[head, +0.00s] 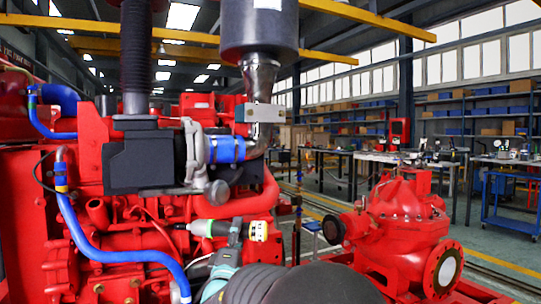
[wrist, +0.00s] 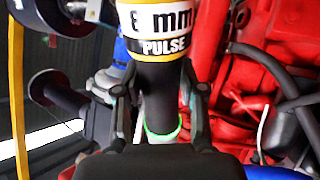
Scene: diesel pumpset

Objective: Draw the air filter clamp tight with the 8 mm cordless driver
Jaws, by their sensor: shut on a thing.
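The cordless driver (head: 258,231) is held roughly level in front of the red engine, with a thin end toward the left in the head view. In the wrist view its yellow and white label (wrist: 160,35) reads "8 mm PULSE". My gripper (head: 235,232) is shut on the driver's dark barrel; both fingers (wrist: 160,95) press its sides in the wrist view. A black air filter housing (head: 145,158) sits on the engine above and left of the driver, under a ribbed black pipe. I cannot single out the filter clamp. The driver's tip is apart from the housing.
A blue hose coupling (head: 227,149) and a red pipe (head: 240,202) lie above the driver. A blue hose (head: 85,235) runs down the engine's left. A red pump (head: 400,225) stands right. Benches and shelves are far behind.

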